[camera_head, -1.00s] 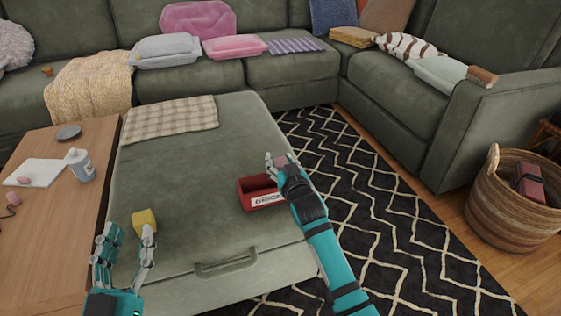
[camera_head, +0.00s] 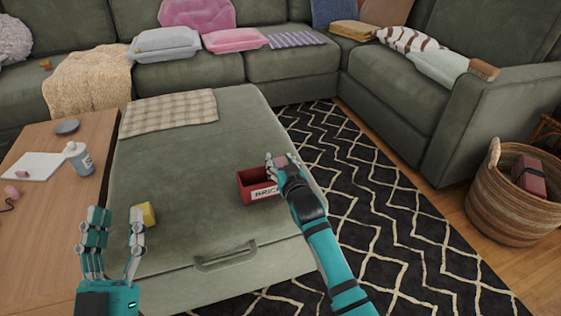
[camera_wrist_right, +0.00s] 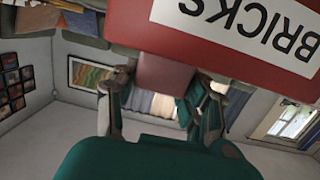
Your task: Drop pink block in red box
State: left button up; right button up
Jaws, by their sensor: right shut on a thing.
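The red box (camera_head: 252,185), lettered on its front, sits on the green ottoman near its right side. My right gripper (camera_head: 279,161) is shut on the pink block (camera_head: 281,160) at the box's right end; from this angle I cannot tell whether the block is over the opening. In the right wrist view the pink block (camera_wrist_right: 163,76) shows between the fingers, next to the box wall reading BRICKS (camera_wrist_right: 215,40). My left gripper (camera_head: 117,215) is open and empty, its fingers pointing up. A yellow block (camera_head: 148,213) lies just beyond its right finger.
The ottoman (camera_head: 190,165) is mostly clear, with a checked cloth (camera_head: 170,112) at the back. A woven basket (camera_head: 505,205) stands on the floor at right.

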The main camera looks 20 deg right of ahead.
jog(key=o, duration=1.2)
jog(key=shift+s, duration=0.1)
jog(key=s, duration=0.4)
jog(key=s+r, duration=0.1)
jog(key=s, duration=0.6)
jog(key=shift+s+r, duration=0.35)
jog(key=shift+r, duration=0.05)
